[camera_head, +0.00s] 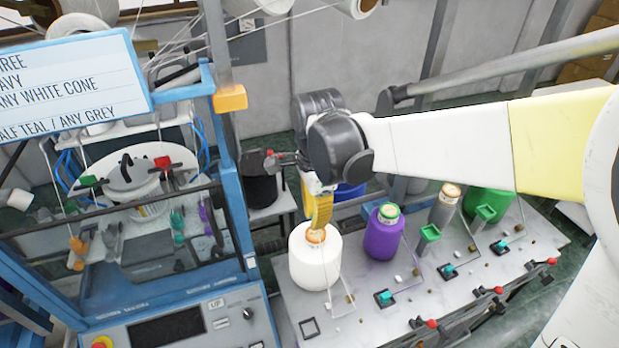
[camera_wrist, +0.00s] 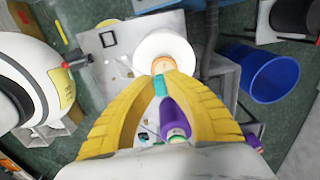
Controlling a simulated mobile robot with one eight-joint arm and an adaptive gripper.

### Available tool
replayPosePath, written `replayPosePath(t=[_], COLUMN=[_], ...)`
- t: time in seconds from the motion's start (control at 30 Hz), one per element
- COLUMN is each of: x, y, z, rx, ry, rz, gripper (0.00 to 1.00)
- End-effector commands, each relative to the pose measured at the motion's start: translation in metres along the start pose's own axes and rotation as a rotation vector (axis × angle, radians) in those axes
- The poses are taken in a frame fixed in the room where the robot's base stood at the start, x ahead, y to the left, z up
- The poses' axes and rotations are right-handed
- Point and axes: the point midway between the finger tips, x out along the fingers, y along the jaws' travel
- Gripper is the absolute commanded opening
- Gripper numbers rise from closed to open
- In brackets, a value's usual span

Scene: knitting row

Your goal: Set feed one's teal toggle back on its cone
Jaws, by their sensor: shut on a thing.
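My gripper (camera_head: 319,222) has yellow fingers, pointed down just above the white cone (camera_head: 315,262). In the wrist view, my gripper (camera_wrist: 160,84) is shut on a small teal toggle (camera_wrist: 160,88), next to the orange top of the white cone (camera_wrist: 165,48). The toggle is hidden by the fingers in the head view. Whether it touches the cone top I cannot tell. An empty dark square frame (camera_head: 309,328) lies in front of the white cone. It also shows in the wrist view (camera_wrist: 108,39).
A purple cone (camera_head: 383,238), a grey cone (camera_head: 443,207) and a green cone (camera_head: 489,202) stand along the grey bench (camera_head: 355,272). Other teal toggles (camera_head: 384,297) sit in square frames. Red-tipped parts (camera_head: 498,290) line the front edge. A blue machine frame (camera_head: 236,190) rises at left.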

Motion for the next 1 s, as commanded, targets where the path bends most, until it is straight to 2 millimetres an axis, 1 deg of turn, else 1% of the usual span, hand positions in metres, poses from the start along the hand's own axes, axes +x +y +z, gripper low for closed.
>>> replayPosePath(t=[0.7, 1.0], x=[0.034, 0.038], y=[0.0, 0.0], z=[0.0, 0.0], rx=[0.001, 0.001], ry=[0.0, 0.0], rz=[0.0, 0.0], gripper=[0.04, 0.04])
